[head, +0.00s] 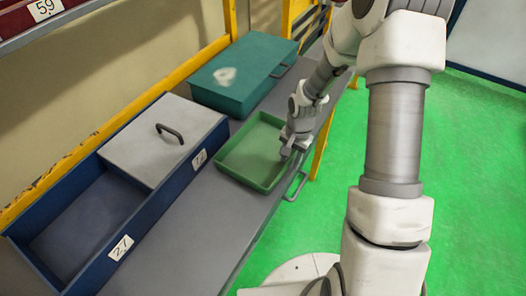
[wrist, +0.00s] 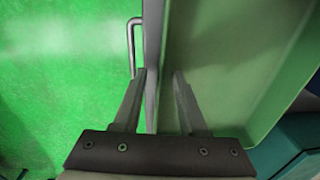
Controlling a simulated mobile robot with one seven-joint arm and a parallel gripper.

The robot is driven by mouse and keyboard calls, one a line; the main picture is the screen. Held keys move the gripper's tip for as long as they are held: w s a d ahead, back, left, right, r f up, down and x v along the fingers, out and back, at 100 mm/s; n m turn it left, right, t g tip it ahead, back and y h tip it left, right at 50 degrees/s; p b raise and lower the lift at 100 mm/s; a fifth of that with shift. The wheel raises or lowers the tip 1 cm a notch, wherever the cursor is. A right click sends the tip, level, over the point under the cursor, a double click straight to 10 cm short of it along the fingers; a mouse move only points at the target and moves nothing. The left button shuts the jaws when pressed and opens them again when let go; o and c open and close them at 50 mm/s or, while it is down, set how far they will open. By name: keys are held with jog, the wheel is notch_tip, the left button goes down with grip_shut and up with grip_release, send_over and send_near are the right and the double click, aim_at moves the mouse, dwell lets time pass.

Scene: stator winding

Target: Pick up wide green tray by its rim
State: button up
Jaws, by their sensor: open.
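The wide green tray (head: 246,158) is a shallow open box on the grey shelf, in the middle of the head view. It looks empty. In the wrist view the tray (wrist: 225,60) fills the right half, and its rim runs up and down the picture. My gripper (head: 290,152) is at the tray's right side in the head view. In the wrist view my gripper (wrist: 160,75) is open, with one finger on each side of the rim. I cannot tell whether either finger touches it.
A grey shelf (head: 195,235) bears the tray. A blue bin (head: 75,215) with a grey lid (head: 165,138) stands to the left, and a teal case (head: 240,72) behind. A metal handle (head: 297,186) sticks out at the shelf edge. Green floor (head: 465,160) lies open to the right.

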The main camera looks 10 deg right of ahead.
grip_shut()
dwell(1.4)
